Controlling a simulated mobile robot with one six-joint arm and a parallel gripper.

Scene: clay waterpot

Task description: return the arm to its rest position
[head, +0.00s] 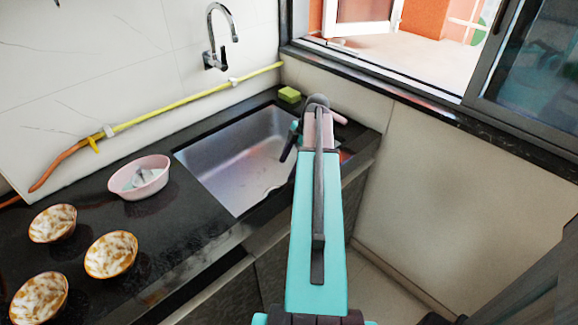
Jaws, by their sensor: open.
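My arm (318,215), teal with a dark strip, reaches forward from the bottom middle to the right end of the sink (225,160). My gripper (289,143) is at its far end, over the sink's right part. It is open, and only a dark finger-like part shows to the left of the arm. The rest of it is hidden behind the arm links. I see nothing held in it, but the view of it is partly blocked.
Three patterned bowls (110,255) and a pink basin (139,177) stand on the dark counter at left. A tap (218,40), a yellow hose (180,100) and a green sponge (289,94) are behind. A window is at upper right. Floor shows right of my arm.

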